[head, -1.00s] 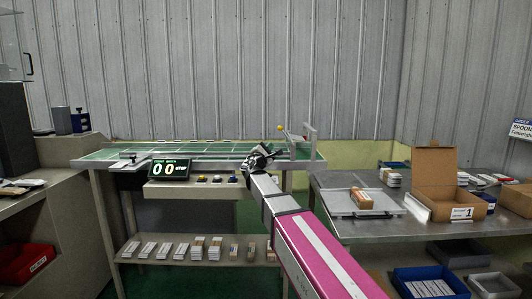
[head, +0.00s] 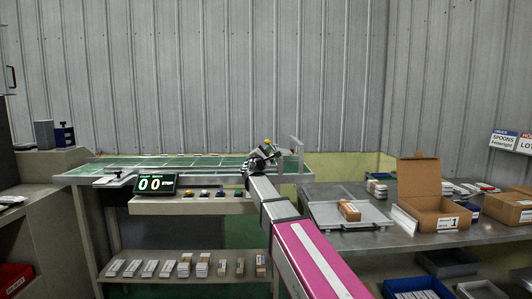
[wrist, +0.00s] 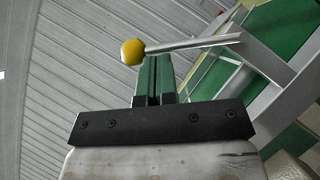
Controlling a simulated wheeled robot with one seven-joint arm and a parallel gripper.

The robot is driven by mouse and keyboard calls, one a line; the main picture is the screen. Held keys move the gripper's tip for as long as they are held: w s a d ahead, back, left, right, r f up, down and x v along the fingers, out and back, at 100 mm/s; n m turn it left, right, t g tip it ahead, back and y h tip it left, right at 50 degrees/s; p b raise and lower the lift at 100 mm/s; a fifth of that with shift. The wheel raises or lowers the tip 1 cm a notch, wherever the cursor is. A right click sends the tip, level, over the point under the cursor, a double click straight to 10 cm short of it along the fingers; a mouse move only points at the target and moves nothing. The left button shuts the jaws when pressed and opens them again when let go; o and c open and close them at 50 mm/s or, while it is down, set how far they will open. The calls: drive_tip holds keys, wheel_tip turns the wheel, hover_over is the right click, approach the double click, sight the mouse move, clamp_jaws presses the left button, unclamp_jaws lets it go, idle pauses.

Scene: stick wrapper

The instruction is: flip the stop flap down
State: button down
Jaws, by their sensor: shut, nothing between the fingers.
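The stop flap is a thin grey arm (wrist: 195,43) with a yellow knob (wrist: 132,52) on its left end in the wrist view. In the head view the yellow knob (head: 267,141) shows above the right part of the green-topped conveyor table (head: 120,171), and much of the flap is hidden behind my gripper. My gripper (head: 268,150) is at the flap, just under the knob. In the wrist view its green fingers (wrist: 154,58) are shut and empty, with tips close beside the knob and arm. I cannot tell whether they touch.
A display reading 00 STOP (head: 162,184) and several coloured buttons (head: 205,194) sit at the table's front. An upright grey post (head: 296,155) stands right of the flap. A steel table (head: 350,241) with an open cardboard box (head: 430,205) is at the right.

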drive_tip(key=shift+d+r+m+g, duration=0.25)
drive_tip(key=shift+r+m+g, duration=0.2)
drive_tip(key=shift+m, duration=0.35)
drive_tip(key=d+r+m+g+y, duration=0.2)
drive_tip(key=d+m+g, duration=0.4)
drive_tip(key=d+m, duration=0.3)
drive_tip(key=m+y, duration=0.1)
drive_tip(key=m, duration=0.1)
drive_tip(key=shift+d+r+m, duration=0.2)
drive_tip(key=shift+d+m, duration=0.1)
drive_tip(key=shift+d, duration=0.05)
drive_tip(key=shift+d+g, duration=0.1)
drive_tip(key=shift+g, duration=0.15)
idle(0.4)
